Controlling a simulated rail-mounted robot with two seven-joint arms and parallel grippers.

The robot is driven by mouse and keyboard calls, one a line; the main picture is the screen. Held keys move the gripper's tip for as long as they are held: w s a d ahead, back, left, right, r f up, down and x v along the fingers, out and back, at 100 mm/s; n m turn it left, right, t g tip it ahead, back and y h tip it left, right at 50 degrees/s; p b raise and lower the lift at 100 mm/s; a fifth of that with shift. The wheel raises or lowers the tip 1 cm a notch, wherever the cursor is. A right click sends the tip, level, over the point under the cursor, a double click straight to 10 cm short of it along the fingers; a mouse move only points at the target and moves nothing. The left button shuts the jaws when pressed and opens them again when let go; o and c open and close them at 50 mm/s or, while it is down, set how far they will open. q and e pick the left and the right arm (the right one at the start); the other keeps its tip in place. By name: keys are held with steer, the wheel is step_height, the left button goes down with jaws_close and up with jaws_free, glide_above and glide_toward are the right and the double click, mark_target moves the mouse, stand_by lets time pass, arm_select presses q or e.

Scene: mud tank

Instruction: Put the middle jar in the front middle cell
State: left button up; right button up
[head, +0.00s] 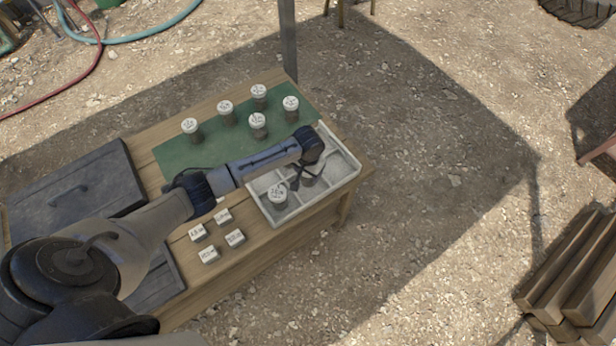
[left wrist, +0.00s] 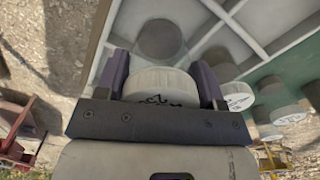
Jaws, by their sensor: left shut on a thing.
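My left gripper (head: 289,185) reaches over the tray and is shut on a jar (head: 277,193) with a white, labelled lid. The jar appears at the tray's left end in the head view. In the left wrist view the gripper (left wrist: 162,88) has the jar's lid (left wrist: 160,84) between its fingers, with the greyish body beyond. The jar's base overlaps a cell of the pale divided tray (head: 347,180); I cannot tell whether it touches the floor. The tray's dividers (left wrist: 226,20) show in the left wrist view. My right gripper is not in view.
Several white-lidded jars (head: 258,121) stand on the green mat (head: 172,155) beside the tray. Several small labelled blocks (head: 208,254) lie on the wooden table (head: 275,238). A dark panel (head: 92,186) lies at left. Gravel surrounds the table.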

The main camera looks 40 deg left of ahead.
mark_target(308, 178)
arm_select(q)
steer(key=shift+f+b, duration=0.45)
steer(key=shift+f, duration=1.55)
steer(key=o, duration=1.1)
steer(key=shift+f, duration=0.15)
